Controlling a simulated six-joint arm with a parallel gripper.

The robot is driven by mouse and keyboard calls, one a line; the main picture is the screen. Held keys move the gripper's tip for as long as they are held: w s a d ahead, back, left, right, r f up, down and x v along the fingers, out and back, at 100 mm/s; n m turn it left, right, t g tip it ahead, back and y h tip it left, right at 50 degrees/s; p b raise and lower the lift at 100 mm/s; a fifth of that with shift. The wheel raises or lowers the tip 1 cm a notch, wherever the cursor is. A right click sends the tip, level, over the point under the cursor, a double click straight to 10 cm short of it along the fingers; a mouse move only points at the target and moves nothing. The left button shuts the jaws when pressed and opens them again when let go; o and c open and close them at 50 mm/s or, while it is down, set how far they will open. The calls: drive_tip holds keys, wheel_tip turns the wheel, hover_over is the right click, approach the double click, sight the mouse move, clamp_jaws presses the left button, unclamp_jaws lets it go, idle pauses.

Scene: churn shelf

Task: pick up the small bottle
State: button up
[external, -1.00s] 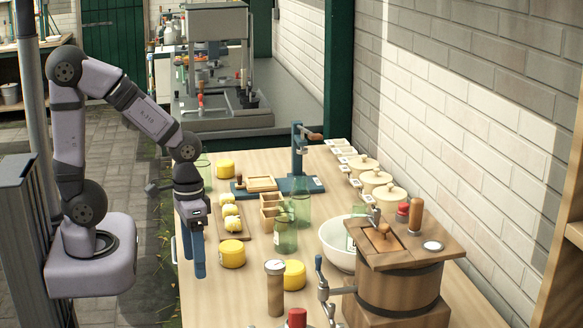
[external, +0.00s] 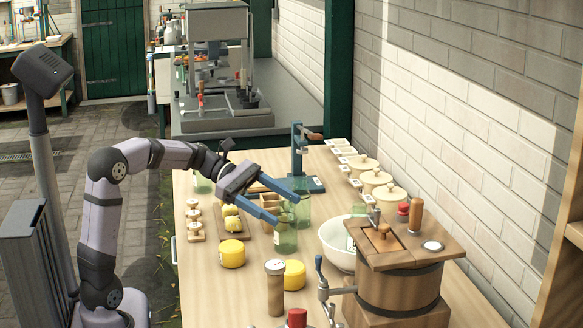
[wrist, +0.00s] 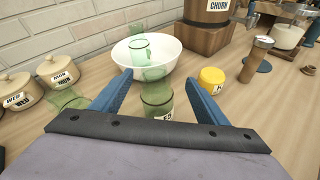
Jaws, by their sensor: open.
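My gripper (external: 287,208) is open, its blue fingers reaching to the right over the table among green glass bottles. A labelled green bottle (external: 286,240) stands upright by the fingertips. In the wrist view a green bottle (wrist: 156,104) stands between my spread fingers (wrist: 158,76), with no visible contact. A taller green bottle (external: 303,212) stands just behind it, partly covered by a finger. More green glass (wrist: 139,48) shows in front of the bowl in the wrist view. I cannot tell for certain which one is the small bottle.
A white bowl (external: 338,252) and a wooden churn (external: 398,288) stand to the right. Lidded pots (external: 375,182) line the wall. A blue press (external: 298,155) is behind. Bare table lies at the front left.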

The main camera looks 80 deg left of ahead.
drive_tip(key=f+n, duration=0.1)
drive_tip(key=a+f+n+b, duration=0.1)
drive_tip(key=f, duration=0.3)
drive_tip(key=shift+s+a+f+n+y, duration=0.2)
drive_tip(key=shift+s+a+n+y, duration=0.05)
drive_tip(key=shift+s+n+y, duration=0.15)
drive_tip(key=shift+b+x, duration=0.7)
drive_tip(key=shift+x, duration=2.95)
drive_tip(key=shift+c, duration=0.6)
drive_tip(key=c, duration=1.1)
drive_tip(key=shift+r, duration=0.15)
drive_tip(key=shift+c, duration=0.2)
wheel_tip(320, 180, up, 35)
drive_tip(key=p, duration=2.8)
